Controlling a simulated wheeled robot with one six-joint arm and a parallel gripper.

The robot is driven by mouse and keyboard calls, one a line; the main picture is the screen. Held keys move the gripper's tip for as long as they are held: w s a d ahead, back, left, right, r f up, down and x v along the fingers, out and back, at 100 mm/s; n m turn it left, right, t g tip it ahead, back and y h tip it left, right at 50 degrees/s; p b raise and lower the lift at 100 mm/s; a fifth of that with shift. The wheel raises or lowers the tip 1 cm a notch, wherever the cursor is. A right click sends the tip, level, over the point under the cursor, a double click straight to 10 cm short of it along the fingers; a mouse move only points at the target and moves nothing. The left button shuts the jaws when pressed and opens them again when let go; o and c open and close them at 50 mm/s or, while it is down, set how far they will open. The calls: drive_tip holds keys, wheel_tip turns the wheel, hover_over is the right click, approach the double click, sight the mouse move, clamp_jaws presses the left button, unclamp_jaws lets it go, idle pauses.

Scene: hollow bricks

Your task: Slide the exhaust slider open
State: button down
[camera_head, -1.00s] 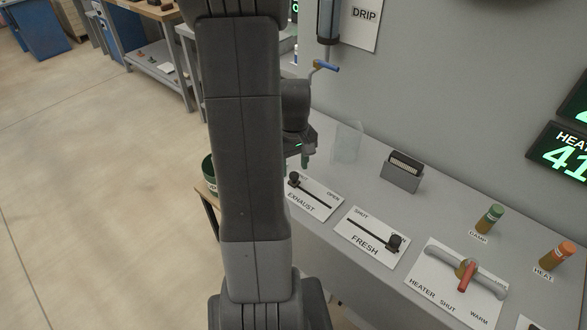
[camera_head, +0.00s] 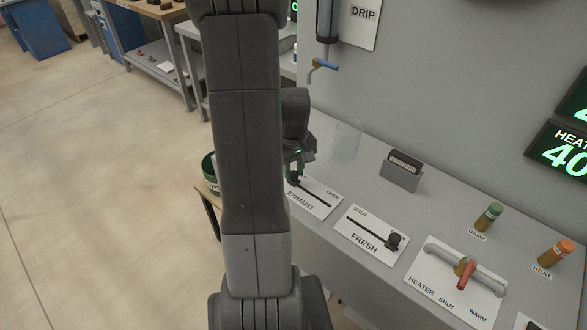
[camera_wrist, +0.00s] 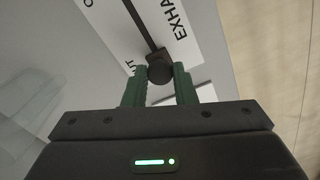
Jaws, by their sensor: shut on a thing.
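The exhaust slider's black knob (camera_wrist: 160,73) sits at the SHUT end of its dark slot in the wrist view. Its white plate (camera_head: 318,202) is marked EXHAUST, with OPEN at the right end of the slot. My gripper (camera_wrist: 160,82) has its green fingers on both sides of the knob and is shut on it. In the head view my gripper (camera_head: 294,171) is at the left end of the plate, partly hidden by my arm.
The FRESH slider (camera_head: 394,241) stands at the right end of its slot.

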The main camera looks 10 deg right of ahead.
drive_tip(key=s+d, duration=0.2)
drive_tip(key=s+d+b, duration=0.1)
drive_tip(key=s+d, duration=0.1)
drive_tip(key=s, duration=0.1)
drive_tip(key=s+d, duration=0.2)
drive_tip(key=s, duration=0.1)
drive_tip(key=shift+d+b, duration=0.2)
drive_tip(key=shift+b, duration=0.15)
drive_tip(key=c, duration=1.2)
unclamp_jaws()
drive_tip(key=shift+o, duration=0.2)
wheel_tip(320, 180, up, 14)
drive_tip(key=shift+f, duration=0.2)
wheel_tip(320, 180, down, 14)
drive_tip(key=shift+r, duration=0.25)
drive_tip(key=shift+w+a, duration=0.1)
